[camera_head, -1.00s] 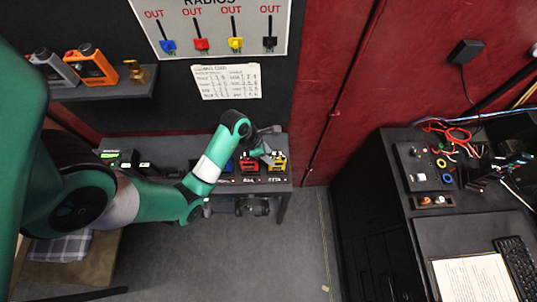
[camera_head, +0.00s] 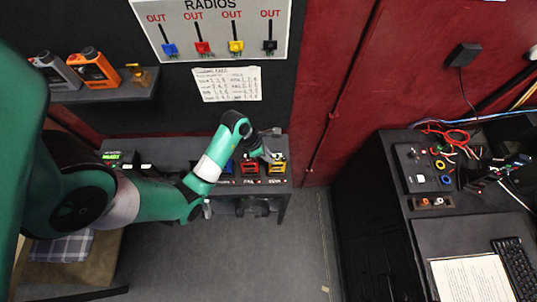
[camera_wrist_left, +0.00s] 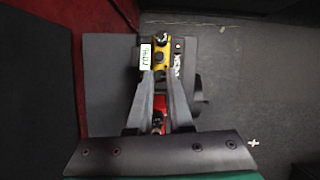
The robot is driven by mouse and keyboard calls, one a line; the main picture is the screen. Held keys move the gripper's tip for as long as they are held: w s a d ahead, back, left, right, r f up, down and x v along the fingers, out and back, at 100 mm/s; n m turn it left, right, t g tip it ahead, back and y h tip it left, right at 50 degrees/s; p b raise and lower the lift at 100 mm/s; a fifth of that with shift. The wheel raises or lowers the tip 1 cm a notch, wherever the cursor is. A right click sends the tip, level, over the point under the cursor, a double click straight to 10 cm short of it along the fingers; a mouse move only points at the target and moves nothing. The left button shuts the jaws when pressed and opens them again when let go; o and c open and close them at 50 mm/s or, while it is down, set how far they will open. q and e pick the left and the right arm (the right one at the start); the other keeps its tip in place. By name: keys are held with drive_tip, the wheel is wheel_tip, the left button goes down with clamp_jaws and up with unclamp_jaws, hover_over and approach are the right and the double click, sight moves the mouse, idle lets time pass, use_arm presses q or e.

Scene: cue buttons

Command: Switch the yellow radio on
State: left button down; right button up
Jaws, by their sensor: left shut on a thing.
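The yellow radio (camera_head: 278,168) stands in its slot at the right end of the low charging bench. It also shows in the left wrist view (camera_wrist_left: 161,68), with a dark knob at its far end and a pale panel with green marks at its left side. My left gripper (camera_head: 268,157) reaches it from above left. In the left wrist view its fingertips (camera_wrist_left: 160,76) close on the yellow radio's near end; exactly which part they pinch is hidden. My right gripper is not in view.
A red radio (camera_head: 250,168) and a blue radio (camera_head: 228,168) stand close left of the yellow one. A green-lit display (camera_head: 112,156) is on the bench's left. A shelf with an orange device (camera_head: 93,69) hangs above. A cluttered desk (camera_head: 450,240) stands right.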

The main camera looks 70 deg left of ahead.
use_arm(q)
drive_tip(key=m+p, duration=0.1)
drive_tip(key=m+h+p, duration=0.1)
drive_tip(key=shift+a+r+m+g+p, duration=0.1)
drive_tip(key=shift+r+m+g+p, duration=0.1)
drive_tip(key=shift+m+g+p, duration=0.1)
drive_tip(key=shift+w+a+f+m+h+p, duration=0.1)
drive_tip(key=shift+m+h+p, duration=0.35)
drive_tip(key=shift+m, duration=0.65)
drive_tip(key=shift+m+g, duration=0.3)
drive_tip(key=shift+m, duration=0.5)
drive_tip(key=shift+f, duration=0.1)
drive_tip(key=c, duration=0.8)
unclamp_jaws()
drive_tip(key=shift+h, duration=0.25)
drive_tip(key=shift+p, duration=0.3)
